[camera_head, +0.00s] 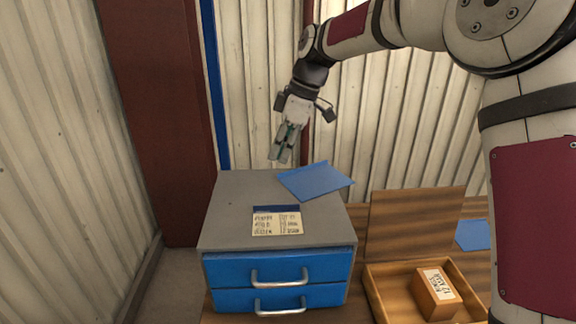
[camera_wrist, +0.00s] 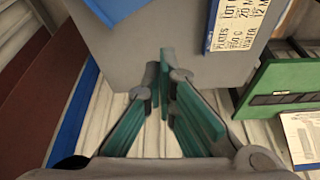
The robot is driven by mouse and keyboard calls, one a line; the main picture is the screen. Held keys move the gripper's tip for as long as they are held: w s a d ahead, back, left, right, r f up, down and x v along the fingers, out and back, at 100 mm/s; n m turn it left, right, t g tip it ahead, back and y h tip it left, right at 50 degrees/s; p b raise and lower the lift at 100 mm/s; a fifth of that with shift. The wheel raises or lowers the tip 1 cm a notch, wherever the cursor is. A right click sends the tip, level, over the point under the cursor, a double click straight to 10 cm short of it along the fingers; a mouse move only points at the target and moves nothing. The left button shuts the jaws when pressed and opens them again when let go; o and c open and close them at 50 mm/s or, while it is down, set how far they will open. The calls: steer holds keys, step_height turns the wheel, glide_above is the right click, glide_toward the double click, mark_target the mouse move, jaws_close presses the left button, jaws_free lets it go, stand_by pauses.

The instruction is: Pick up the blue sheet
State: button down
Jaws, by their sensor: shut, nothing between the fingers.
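A blue sheet (camera_head: 315,181) lies flat near the back right of the grey top of a drawer cabinet (camera_head: 225,215), reaching a little past its right edge. Part of a blue sheet also shows at the top left of the wrist view (camera_wrist: 115,8). My gripper (camera_head: 278,155) is above the cabinet's back edge in the head view, up and left of the sheet and apart from it. In the wrist view its green-padded fingers (camera_wrist: 166,72) meet at the tips, shut with nothing between them.
A printed card with a blue header (camera_head: 278,222) lies on the cabinet top in front of the sheet. At right, an open wooden box (camera_head: 392,300) holds a labelled block (camera_head: 435,295), and another blue flat piece (camera_head: 473,235) lies behind. A corrugated wall (camera_head: 255,90) stands behind.

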mark_target(307, 193)
steer(key=p+x, duration=0.1)
steer(key=x, duration=0.8)
steer(key=shift+s+d+f, duration=0.1)
steer(key=shift+s+d, duration=0.05)
steer(key=d, duration=0.1)
steer(key=d+p, duration=0.1)
steer(key=shift+s+d+r, duration=0.15)
steer(key=shift+d+r, duration=0.05)
steer(key=shift+d, duration=0.1)
steer(key=shift+d+f+p, duration=0.1)
steer(key=shift+d+p, duration=0.2)
steer(key=shift+d, duration=0.25)
steer(key=shift+d, duration=0.15)
steer(key=d, duration=0.6)
steer(key=shift+s+d, duration=0.25)
steer(key=shift+d, duration=0.05)
steer(key=shift+a, duration=0.2)
